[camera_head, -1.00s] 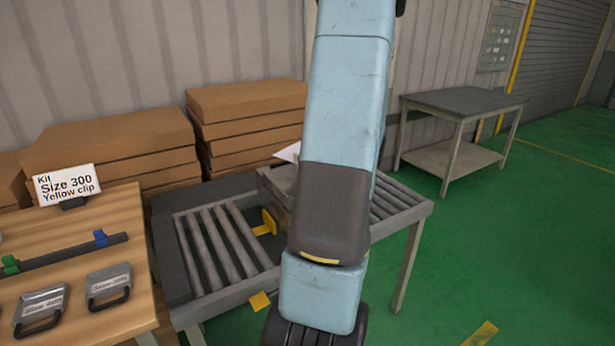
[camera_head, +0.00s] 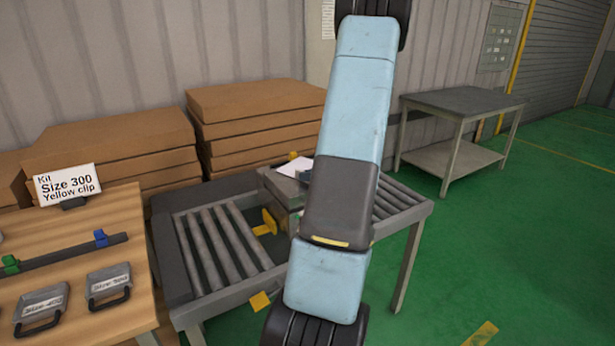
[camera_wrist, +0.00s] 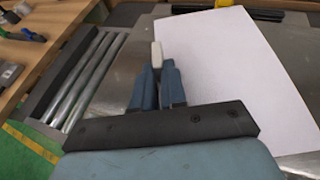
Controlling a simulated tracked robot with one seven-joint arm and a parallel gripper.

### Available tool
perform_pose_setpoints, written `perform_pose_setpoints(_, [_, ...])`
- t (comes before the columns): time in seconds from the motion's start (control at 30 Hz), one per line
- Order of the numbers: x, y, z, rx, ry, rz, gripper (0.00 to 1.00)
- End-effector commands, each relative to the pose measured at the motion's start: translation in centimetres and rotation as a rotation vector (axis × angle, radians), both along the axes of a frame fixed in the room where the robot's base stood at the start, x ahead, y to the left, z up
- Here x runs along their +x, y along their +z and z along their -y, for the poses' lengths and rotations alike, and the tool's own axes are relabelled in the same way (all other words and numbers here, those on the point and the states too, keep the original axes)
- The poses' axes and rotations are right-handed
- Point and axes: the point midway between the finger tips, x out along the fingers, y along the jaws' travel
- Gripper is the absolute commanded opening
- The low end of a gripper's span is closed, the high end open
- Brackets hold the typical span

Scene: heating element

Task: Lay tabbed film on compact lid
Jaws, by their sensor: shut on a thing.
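The film is a white sheet (camera_wrist: 235,60), large in the wrist view, to the right of my gripper (camera_wrist: 158,66). The blue fingers are shut on a small pale tab (camera_wrist: 156,51) by the sheet's left edge. The sheet is over a grey metal surface (camera_wrist: 115,85), which looks like the lid; whether it touches cannot be told. In the head view the white sheet (camera_head: 295,167) shows at the top of a grey box-like unit (camera_head: 277,186) on the roller table. My arm hides most of the unit and the gripper there.
The roller conveyor (camera_head: 222,245) has yellow blocks (camera_head: 269,222) beside its rollers. A wooden bench (camera_head: 110,230) at left holds a sign (camera_head: 68,183) and two labelled plates with handles (camera_head: 108,284). Cardboard stacks (camera_head: 255,115) stand behind. A grey table (camera_head: 460,102) stands at far right.

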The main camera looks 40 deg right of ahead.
Motion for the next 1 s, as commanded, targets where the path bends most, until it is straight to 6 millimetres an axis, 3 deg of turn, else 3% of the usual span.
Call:
perform_pose_setpoints(0.27, [0.0,-0.2,0.0,0.0,0.0,0.0,0.0])
perform_pose_setpoints(0.3, [0.0,-0.2,0.0,0.0,0.0,0.0,0.14])
perform_pose_setpoints(0.53, [0.0,-0.2,0.0,0.0,0.0,0.0,0.37])
perform_pose_setpoints(0.87, [0.0,0.2,0.0,-0.001,-0.001,0.0,0.37])
perform_pose_setpoints(1.0, [-1.5,0.7,0.3,-0.002,-0.002,-0.001,0.37])
